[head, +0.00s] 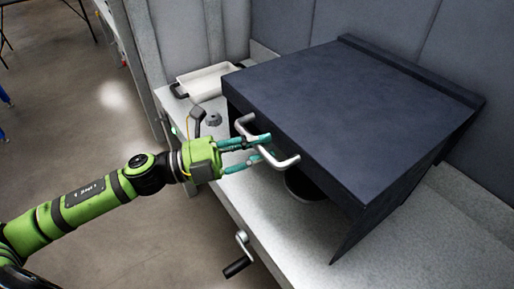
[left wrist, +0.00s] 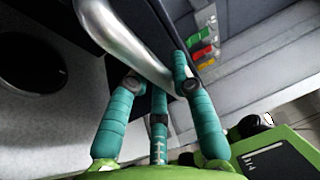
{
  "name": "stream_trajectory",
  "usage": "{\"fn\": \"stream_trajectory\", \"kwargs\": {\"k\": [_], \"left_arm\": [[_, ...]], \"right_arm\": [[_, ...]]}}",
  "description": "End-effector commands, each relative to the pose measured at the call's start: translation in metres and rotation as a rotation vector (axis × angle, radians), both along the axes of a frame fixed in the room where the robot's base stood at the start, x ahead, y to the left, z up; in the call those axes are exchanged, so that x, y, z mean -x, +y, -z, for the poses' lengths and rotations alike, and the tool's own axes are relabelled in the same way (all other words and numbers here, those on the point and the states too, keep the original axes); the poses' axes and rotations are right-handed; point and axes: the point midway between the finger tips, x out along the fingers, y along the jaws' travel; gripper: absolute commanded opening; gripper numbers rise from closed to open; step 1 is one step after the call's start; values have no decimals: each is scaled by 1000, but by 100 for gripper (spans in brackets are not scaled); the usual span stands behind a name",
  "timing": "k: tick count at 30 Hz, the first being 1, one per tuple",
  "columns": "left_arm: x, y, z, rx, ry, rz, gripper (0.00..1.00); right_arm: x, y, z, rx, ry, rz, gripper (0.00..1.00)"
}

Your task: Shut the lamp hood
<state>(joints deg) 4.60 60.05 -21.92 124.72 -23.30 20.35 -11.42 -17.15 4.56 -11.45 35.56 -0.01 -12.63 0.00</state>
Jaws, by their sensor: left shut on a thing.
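The lamp hood (head: 350,95) is a large dark blue box lid, tilted up above the pale bench, with a gap under its front edge. A silver bar handle (head: 284,160) runs along its front edge. My left gripper (head: 264,148), with teal fingers, is shut on the handle. In the left wrist view the silver handle (left wrist: 128,42) passes between the teal fingers (left wrist: 160,85). A dark round object (head: 303,185) shows partly under the hood. My right gripper is in neither view.
The pale bench (head: 285,232) carries a white tray (head: 203,82) and a small dark knob (head: 213,119) left of the hood. A crank handle (head: 240,258) sticks out from the bench front. Grey panels stand behind. Open floor lies left.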

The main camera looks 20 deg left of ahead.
Motion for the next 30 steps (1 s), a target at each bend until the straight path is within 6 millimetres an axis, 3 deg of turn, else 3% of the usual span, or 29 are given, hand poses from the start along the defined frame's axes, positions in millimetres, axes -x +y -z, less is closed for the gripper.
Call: {"fn": "stream_trajectory", "kwargs": {"k": [1, 3, 4, 6, 19, 30], "left_arm": [[2, -1, 10, -9, 19, 3, 0], [2, -1, 11, -10, 21, 2, 0], [2, -1, 11, -10, 21, 2, 27], [2, -1, 11, -10, 21, 2, 49], [4, 5, 9, -7, 17, 0, 49], [25, 42, 15, -8, 20, 0, 49]], "right_arm": [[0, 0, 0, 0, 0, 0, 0], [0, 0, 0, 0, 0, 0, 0], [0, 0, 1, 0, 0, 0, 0], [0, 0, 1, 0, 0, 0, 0], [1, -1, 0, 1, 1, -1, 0], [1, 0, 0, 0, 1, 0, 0]]}}
